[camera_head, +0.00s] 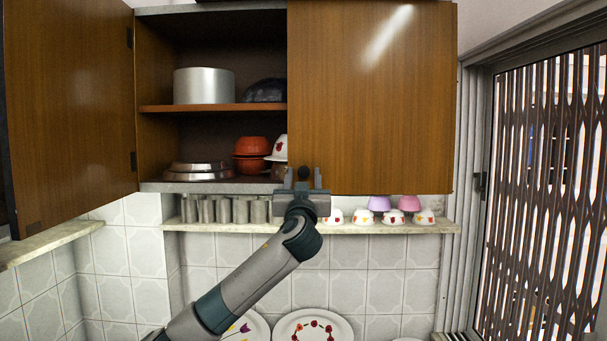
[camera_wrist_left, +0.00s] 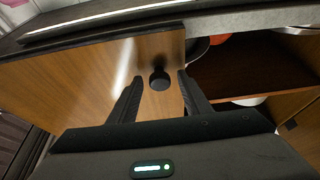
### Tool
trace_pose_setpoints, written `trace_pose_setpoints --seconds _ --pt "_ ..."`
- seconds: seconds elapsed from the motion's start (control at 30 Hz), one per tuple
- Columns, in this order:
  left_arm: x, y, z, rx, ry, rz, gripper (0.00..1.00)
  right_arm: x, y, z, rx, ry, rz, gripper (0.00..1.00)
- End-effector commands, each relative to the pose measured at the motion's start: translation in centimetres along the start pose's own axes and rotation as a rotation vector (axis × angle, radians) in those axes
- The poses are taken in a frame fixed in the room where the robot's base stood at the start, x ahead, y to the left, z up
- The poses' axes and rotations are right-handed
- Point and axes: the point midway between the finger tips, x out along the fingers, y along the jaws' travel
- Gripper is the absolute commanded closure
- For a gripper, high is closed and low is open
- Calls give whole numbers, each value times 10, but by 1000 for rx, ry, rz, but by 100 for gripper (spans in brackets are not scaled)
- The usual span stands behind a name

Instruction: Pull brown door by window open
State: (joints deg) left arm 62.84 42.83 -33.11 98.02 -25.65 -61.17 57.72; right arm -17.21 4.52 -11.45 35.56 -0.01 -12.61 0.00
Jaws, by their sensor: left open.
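The brown door by the window (camera_head: 370,95) is a flat wooden cabinet door, closed over the right half of the cabinet. It also shows in the left wrist view (camera_wrist_left: 100,80). Its round dark knob (camera_head: 303,173) sits near its lower left corner and also shows in the left wrist view (camera_wrist_left: 160,79). My left gripper (camera_head: 303,180) is open at that corner, its fingers on either side of the knob. In the left wrist view the knob appears between the open fingertips (camera_wrist_left: 158,85); I cannot tell whether they touch it. My right gripper is out of view.
The left cabinet door (camera_head: 70,105) stands open. The open shelves hold a steel pot (camera_head: 204,86), orange bowls (camera_head: 252,147) and steel plates. Below, a ledge (camera_head: 240,228) carries steel tumblers (camera_head: 222,210) and cups. The barred window (camera_head: 540,190) is at right.

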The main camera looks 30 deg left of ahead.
Motion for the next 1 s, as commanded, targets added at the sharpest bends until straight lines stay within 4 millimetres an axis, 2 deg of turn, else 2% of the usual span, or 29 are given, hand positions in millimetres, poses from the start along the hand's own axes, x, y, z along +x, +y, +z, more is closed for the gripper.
trace_pose_setpoints --seconds 0.17,0.37,0.73,1.0 --pt "0 0 0 0 0 0 56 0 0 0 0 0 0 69" --pt "0 0 0 0 1 0 100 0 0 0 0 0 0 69" --pt "-4 4 0 1 1 -8 100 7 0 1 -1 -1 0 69" --pt "-20 23 -2 13 0 -44 100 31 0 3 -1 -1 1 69"
